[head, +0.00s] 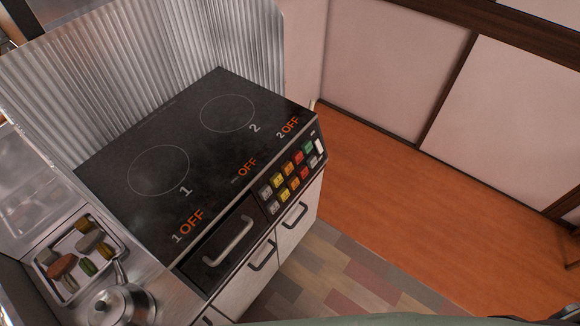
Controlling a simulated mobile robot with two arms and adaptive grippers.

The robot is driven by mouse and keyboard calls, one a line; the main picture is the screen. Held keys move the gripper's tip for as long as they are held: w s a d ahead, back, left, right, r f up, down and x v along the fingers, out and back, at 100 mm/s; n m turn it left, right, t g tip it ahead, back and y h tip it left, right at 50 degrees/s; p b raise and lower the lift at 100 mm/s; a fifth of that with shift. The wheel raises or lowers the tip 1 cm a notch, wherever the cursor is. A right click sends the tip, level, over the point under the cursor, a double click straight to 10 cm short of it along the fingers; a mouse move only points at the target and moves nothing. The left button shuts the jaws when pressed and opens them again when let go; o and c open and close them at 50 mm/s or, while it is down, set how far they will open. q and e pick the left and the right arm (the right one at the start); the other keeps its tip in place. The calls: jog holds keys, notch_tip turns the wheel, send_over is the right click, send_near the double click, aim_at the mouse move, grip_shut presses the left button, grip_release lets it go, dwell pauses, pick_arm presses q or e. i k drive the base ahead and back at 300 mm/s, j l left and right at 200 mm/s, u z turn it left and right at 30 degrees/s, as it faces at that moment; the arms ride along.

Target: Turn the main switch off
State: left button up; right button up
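A black two-plate cooktop (200,140) stands at the left. Orange "OFF" texts show on its front surface: "1 OFF" (188,226), a middle "OFF" (247,167) with a small unreadable label, and "2 OFF" (288,128). A control panel (270,207) on its front right carries two rows of grey, yellow, orange, red and green buttons. A white button or switch (320,147) sits at the panel's far right end. I cannot tell which control is the main switch. Neither of my grippers is in view.
Below the cooktop are a dark drawer with a metal handle (230,242) and white cabinet doors (299,228) with dark handles. A tray (65,289) of macaron-like items and a metal kettle (124,306) stand at lower left.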

aim_at(317, 143)
jog(key=l+u, duration=0.45)
jog(key=l, duration=1.2)
